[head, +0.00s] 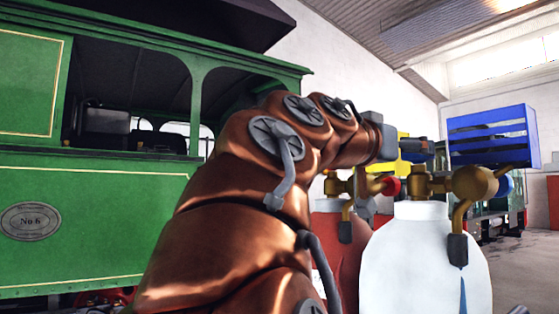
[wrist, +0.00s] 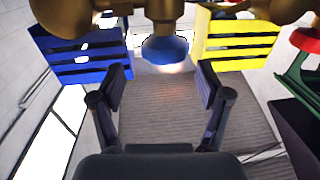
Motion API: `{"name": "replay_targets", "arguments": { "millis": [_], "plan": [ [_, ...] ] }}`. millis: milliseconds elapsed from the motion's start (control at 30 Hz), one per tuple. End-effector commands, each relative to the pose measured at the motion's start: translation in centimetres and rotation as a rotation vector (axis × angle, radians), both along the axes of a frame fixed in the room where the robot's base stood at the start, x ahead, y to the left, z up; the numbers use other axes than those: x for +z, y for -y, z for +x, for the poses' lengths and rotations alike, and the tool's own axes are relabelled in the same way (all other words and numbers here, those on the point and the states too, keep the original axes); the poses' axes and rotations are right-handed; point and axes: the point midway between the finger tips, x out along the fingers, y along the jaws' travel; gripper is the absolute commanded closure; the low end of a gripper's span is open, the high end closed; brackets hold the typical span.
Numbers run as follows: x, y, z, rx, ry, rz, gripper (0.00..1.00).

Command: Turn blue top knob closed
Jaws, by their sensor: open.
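The blue knob (wrist: 166,49) is on a brass valve fitting (wrist: 165,10) in the wrist view. In the head view the blue knob (head: 505,186) shows partly behind the brass fitting (head: 472,183) on top of a white bottle (head: 425,255). My gripper (wrist: 163,86) is open and empty. Its two dark fingers stand left and right of the knob's line in the wrist view, with the knob just beyond their tips and apart from them.
A red bottle (head: 340,255) with a red knob (head: 391,186) stands left of the white one; a red knob (wrist: 306,40) also shows at right in the wrist view. Blue (head: 488,138) and yellow (head: 412,145) slatted crates are behind. A green tram (head: 100,215) fills the left.

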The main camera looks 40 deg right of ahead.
Motion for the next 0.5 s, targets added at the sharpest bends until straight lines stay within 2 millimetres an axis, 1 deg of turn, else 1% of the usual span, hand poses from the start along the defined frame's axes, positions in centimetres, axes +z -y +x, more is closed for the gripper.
{"name": "replay_targets", "arguments": {
  "millis": [167, 267, 367, 500],
  "plan": [
    [0.1, 0.4, -0.2, -0.004, 0.0, 0.001, 0.24],
    [0.1, 1.1, -0.4, -0.009, 0.0, 0.001, 0.24],
    [0.1, 2.2, -0.6, -0.012, -0.001, 0.001, 0.24],
    [0.1, 4.3, -0.8, -0.012, -0.002, 0.003, 0.24]
  ]
}}
